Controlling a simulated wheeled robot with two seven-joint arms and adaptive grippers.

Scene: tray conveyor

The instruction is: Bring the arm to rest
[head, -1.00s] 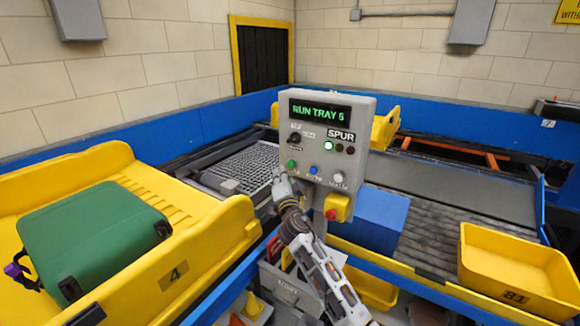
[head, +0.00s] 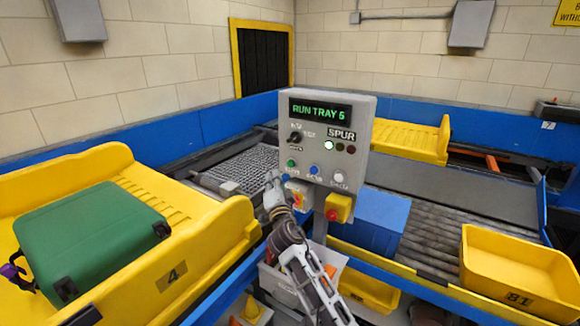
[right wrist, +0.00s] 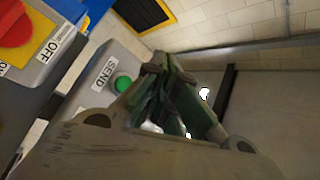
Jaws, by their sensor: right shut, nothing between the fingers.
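My right gripper (head: 271,178) is shut and empty, just left of the lower left corner of the grey control panel (head: 362,112). Its closed fingers (right wrist: 160,75) show in the right wrist view, close to the panel's green button (right wrist: 123,84) marked SEND. In the head view the green button (head: 291,163) is in the clear, with a gap to the fingers. My left gripper is not in view.
A yellow tray (head: 215,235) marked 4 holds a green suitcase (head: 90,240) at left. Another yellow tray (head: 405,140) is on the belt behind the panel. A red stop button (head: 333,215) and a red switch (right wrist: 15,25) sit near the arm. A yellow bin (head: 515,275) stands at right.

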